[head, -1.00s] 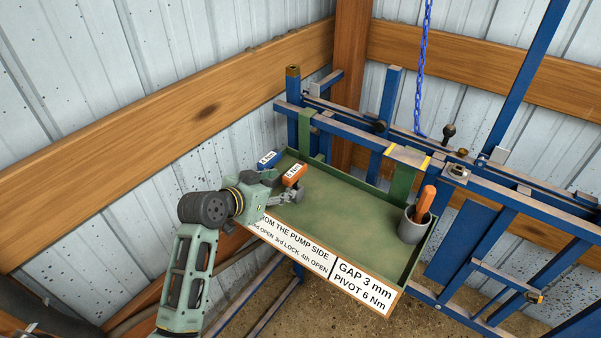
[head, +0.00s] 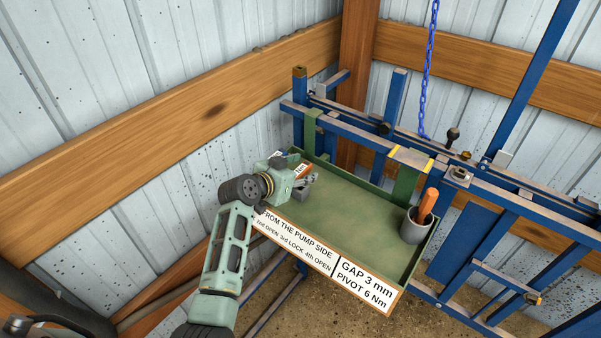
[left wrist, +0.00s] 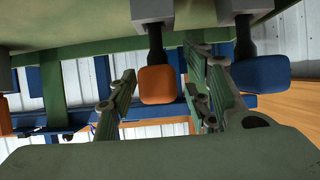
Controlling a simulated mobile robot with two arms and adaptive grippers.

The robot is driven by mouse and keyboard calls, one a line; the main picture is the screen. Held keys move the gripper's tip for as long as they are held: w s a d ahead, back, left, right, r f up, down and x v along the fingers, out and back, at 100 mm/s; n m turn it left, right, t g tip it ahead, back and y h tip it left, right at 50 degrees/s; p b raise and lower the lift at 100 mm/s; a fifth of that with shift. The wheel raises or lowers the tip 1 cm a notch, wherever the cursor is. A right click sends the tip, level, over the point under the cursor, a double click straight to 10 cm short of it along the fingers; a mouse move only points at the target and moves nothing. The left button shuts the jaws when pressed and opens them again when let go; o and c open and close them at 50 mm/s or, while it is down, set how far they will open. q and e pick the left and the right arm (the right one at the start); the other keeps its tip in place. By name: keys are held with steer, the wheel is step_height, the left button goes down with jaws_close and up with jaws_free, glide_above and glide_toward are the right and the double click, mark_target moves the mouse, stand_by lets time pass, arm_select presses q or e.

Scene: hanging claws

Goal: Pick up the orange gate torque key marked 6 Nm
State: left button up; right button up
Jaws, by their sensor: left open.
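The orange key (head: 303,171) lies at the left end of the green tray (head: 350,205), partly behind my left gripper (head: 304,187). Its white label is too small to read now. In the left wrist view the key's orange end (left wrist: 157,86) shows between the two open fingers, with a gap on each side. The blue key (left wrist: 262,74) is beside it, to the right of the right finger in that view. In the head view the blue key is mostly hidden behind my gripper. My right gripper is not in view.
A grey cup (head: 415,227) holding an orange-handled tool (head: 428,203) stands at the tray's right end. The tray's middle is clear. A labelled board (head: 330,262) lines its front edge. Blue rails (head: 390,140) run behind, and a blue chain (head: 429,70) hangs above.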

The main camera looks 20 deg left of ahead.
arm_select(q)
steer(key=shift+c, duration=0.5)
jaws_close()
steer(key=shift+r, duration=0.1)
